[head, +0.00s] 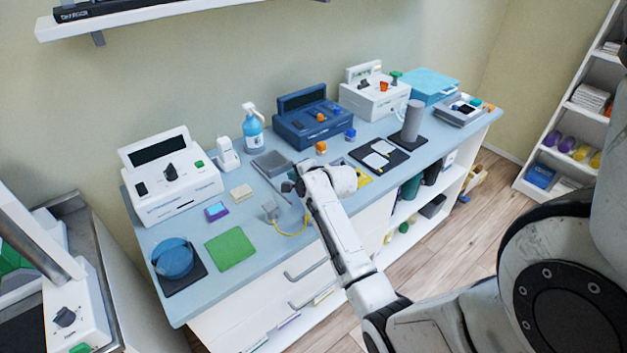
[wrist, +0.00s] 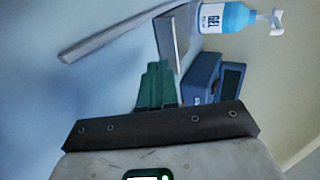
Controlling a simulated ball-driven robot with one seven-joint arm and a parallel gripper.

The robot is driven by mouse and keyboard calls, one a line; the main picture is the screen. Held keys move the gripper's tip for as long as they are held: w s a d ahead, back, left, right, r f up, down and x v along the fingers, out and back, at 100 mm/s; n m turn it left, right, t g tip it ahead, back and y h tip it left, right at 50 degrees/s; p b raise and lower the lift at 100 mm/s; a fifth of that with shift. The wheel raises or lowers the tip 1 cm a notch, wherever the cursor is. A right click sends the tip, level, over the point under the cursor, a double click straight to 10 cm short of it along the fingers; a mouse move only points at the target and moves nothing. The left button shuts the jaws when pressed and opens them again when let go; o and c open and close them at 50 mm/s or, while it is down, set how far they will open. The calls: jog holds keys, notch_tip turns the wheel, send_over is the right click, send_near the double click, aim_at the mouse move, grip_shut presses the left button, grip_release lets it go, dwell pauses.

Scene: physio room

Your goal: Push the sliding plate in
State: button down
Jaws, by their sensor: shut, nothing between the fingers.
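What looks like the sliding plate is a flat grey plate (head: 271,163) on the blue counter, behind a thin grey bar (head: 268,184). In the wrist view the plate (wrist: 174,34) stands just beyond my fingertips, and the long bar (wrist: 110,42) runs off to the left. I cannot tell how far the plate is slid. My gripper (wrist: 155,66) has green fingers, closed together and empty. In the head view my gripper (head: 289,186) is over the counter, just in front of the plate, with its fingers mostly hidden by the wrist. Contact with the plate cannot be told.
A gel bottle (head: 253,132) stands behind the plate, beside a blue device (head: 312,118). A small orange-topped block (head: 320,147) is to the right. A white device (head: 172,178) and a green cloth (head: 231,250) are left. A grey block with a yellow cord (head: 271,210) lies nearby.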

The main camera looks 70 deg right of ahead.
jog(key=v, duration=0.8)
jog(key=shift+s+a, duration=0.15)
jog(key=shift+s, duration=0.2)
